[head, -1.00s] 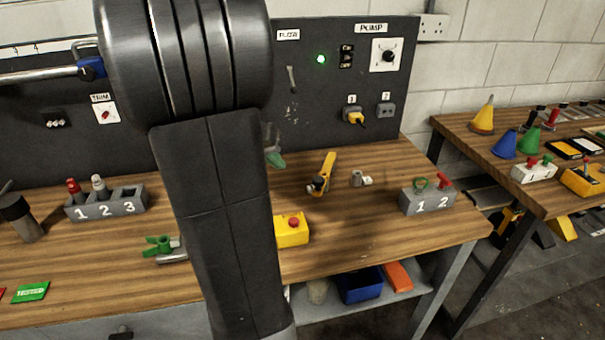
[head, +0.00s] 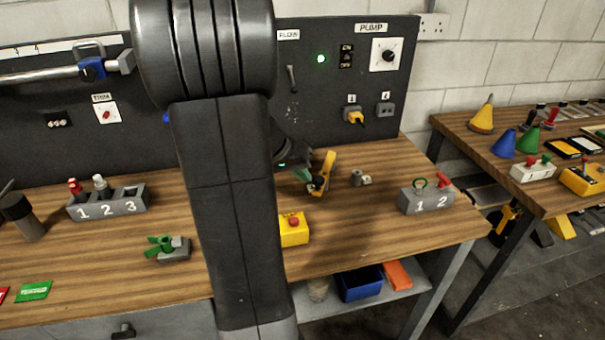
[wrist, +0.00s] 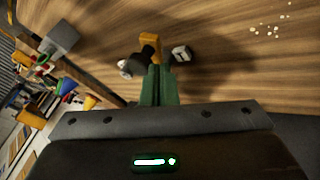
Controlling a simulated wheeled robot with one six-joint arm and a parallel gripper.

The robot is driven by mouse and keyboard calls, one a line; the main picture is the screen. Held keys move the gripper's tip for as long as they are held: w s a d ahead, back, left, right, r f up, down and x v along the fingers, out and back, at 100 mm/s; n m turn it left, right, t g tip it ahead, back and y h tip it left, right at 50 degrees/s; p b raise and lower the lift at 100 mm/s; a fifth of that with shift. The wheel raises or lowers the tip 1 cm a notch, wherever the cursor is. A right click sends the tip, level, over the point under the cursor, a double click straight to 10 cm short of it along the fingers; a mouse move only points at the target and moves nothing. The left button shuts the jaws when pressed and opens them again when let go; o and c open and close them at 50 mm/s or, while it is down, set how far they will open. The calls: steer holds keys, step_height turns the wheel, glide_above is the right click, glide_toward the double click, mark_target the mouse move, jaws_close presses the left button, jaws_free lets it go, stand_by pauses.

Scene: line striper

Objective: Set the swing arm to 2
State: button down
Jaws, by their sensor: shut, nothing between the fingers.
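A metal bar with a blue collar (head: 92,68) runs along the dark back panel at the upper left; it is likely the swing arm, but its setting is not readable. My gripper (head: 308,174) is low over the bench right of my arm link, far from that bar. Its green fingers (wrist: 157,85) are shut and empty in the wrist view. A yellow-handled tool (head: 327,170) with a dark and metal head lies close by the fingertips; it also shows in the wrist view (wrist: 149,39). I cannot tell whether the fingers touch it.
A grey block (head: 107,205) marked 1, 2, 3, a green-handled valve (head: 165,247), a yellow button box (head: 293,231) and a grey block (head: 427,200) marked 1, 2 stand on the bench. A small grey cylinder (head: 357,177) is right of the tool.

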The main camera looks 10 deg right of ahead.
steer(key=s+d+n+t+y+p, duration=0.2)
steer(key=d+n+p, duration=0.4)
steer(key=d, duration=1.3)
steer(key=shift+s+r+t+p, duration=0.15)
steer(key=shift+s+t+p, duration=0.15)
steer(key=shift+s+t, duration=0.2)
steer(key=shift+w+r, duration=0.1)
